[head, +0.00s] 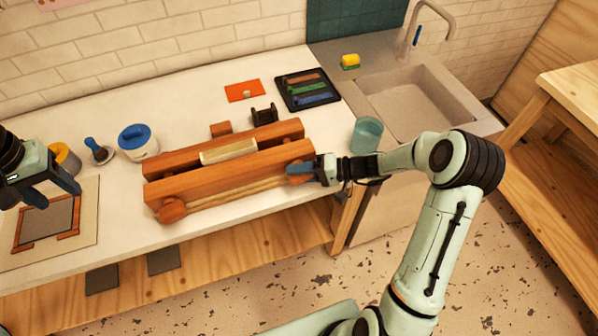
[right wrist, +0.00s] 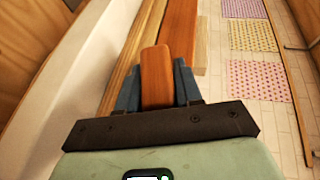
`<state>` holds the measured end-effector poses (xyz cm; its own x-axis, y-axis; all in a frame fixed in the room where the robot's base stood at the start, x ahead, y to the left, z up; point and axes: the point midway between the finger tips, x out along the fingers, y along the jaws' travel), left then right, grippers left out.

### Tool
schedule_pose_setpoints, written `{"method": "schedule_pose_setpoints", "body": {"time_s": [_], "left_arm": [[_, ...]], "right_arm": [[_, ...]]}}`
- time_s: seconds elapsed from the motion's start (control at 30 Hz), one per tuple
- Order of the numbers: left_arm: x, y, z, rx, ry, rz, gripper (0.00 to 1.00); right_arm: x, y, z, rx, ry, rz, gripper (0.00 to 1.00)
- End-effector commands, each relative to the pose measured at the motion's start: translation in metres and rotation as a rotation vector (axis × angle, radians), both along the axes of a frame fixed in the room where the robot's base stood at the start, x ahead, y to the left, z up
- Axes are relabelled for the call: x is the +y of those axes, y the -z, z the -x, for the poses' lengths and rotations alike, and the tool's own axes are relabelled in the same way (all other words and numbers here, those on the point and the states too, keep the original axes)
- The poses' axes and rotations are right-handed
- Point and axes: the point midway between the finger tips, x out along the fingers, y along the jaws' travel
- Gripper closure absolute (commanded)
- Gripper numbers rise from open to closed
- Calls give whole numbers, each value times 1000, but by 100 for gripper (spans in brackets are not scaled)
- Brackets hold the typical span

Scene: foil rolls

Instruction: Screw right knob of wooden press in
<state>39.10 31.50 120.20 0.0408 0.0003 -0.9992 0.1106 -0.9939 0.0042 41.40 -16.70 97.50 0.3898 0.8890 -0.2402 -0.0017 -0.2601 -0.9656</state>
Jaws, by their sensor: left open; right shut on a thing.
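The wooden press (head: 225,180) lies on the white counter, two long reddish-brown beams with a pale block (head: 229,151) between them. Its left knob (head: 172,210) sticks out at the front left. My right gripper (head: 300,170) is at the press's right end, shut on the right knob, whose reddish-brown wood shows between the blue fingers in the right wrist view (right wrist: 157,78). In the head view the fingers hide most of this knob. How deep its screw sits is hidden. My left gripper (head: 58,196) is open and empty at the far left, above a framed board (head: 47,224).
A glass (head: 366,134) stands just behind my right wrist, near the sink (head: 412,100). A black tray of tools (head: 308,90), an orange card (head: 244,91) and a dark spool (head: 264,112) lie behind the press.

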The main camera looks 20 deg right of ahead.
Motion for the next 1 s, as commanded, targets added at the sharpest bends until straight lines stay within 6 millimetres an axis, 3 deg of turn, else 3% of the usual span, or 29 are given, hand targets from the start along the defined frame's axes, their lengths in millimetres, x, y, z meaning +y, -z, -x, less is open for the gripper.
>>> {"method": "schedule_pose_setpoints", "body": {"time_s": [0.63,0.67,0.7,0.73,1.0], "left_arm": [[0,0,0,0,0,0,43],[0,0,0,0,0,0,43],[0,0,0,0,0,0,43],[0,0,0,0,0,0,43],[0,0,0,0,0,0,43]], "right_arm": [[0,1,2,5,-2,-55,96],[0,1,2,5,-2,-55,62],[0,1,2,5,-2,-55,49],[0,1,2,5,-2,-55,45],[-1,0,1,1,-1,-54,45]]}}
